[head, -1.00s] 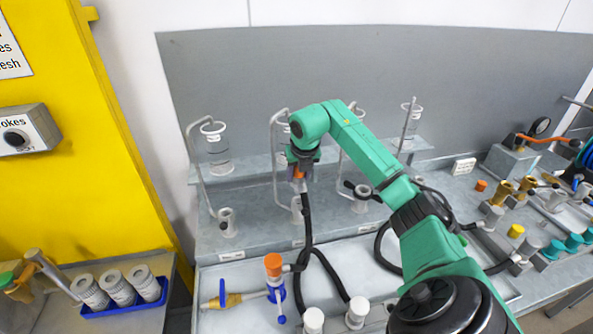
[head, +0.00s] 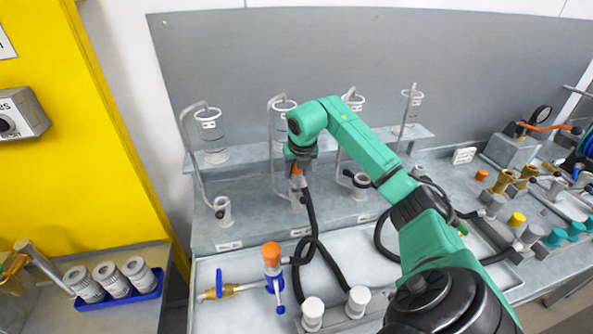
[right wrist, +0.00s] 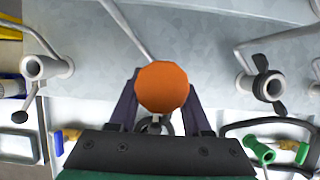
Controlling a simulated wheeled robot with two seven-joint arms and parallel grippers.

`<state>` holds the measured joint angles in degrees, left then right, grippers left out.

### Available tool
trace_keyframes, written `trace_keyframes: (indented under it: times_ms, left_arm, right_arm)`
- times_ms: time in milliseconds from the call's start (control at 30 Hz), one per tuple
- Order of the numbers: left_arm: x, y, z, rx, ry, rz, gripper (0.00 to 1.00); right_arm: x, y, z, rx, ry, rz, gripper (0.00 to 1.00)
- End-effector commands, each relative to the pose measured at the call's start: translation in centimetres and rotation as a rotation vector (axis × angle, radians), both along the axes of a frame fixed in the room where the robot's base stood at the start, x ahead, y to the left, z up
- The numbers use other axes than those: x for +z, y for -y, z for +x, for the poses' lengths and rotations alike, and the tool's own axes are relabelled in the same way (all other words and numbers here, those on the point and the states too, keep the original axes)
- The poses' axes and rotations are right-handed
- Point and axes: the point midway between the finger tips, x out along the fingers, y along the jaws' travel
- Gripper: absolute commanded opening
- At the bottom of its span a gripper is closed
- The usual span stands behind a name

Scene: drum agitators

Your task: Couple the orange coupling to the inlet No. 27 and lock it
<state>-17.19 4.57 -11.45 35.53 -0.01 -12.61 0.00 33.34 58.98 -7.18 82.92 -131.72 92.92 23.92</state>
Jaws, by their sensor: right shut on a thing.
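My right gripper (head: 298,162) is shut on the orange coupling (head: 296,170), which has a black hose hanging from it. In the right wrist view the coupling (right wrist: 162,88) is a round orange end between the two dark fingers. It appears over or close to a grey inlet (head: 297,200) on the bench, largely hidden behind coupling and hose; I cannot tell if they touch. Another grey inlet (head: 222,210) stands to the left, and one with a black lever (head: 361,184) to the right. The number labels are too small to read. My left gripper is not in view.
Glass cylinders on bent pipes (head: 212,140) stand along the back shelf. An orange-capped valve (head: 271,256) with a blue handle and white caps (head: 313,308) are in front. Looped black hoses cross the tray. Brass and teal fittings (head: 555,238) crowd the right.

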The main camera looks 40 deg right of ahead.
Motion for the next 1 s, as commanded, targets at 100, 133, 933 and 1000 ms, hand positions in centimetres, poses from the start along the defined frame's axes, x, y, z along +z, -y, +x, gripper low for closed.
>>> trace_keyframes:
  times_ms: [100, 133, 933, 1000]
  left_arm:
    - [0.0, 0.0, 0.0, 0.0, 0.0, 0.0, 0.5]
    - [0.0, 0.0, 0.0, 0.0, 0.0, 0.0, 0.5]
    - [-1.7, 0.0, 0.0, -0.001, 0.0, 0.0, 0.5]
    - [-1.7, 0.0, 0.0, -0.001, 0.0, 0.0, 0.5]
  right_arm:
    - [0.0, 0.1, 0.0, -0.001, 0.002, -0.001, 0.0]
    - [0.0, 0.1, 0.0, -0.001, 0.002, -0.001, 0.0]
    - [-2.5, 0.1, 0.2, -0.001, 0.002, 0.001, 0.0]
    - [-2.5, 0.1, 0.2, -0.001, 0.002, 0.001, 0.0]
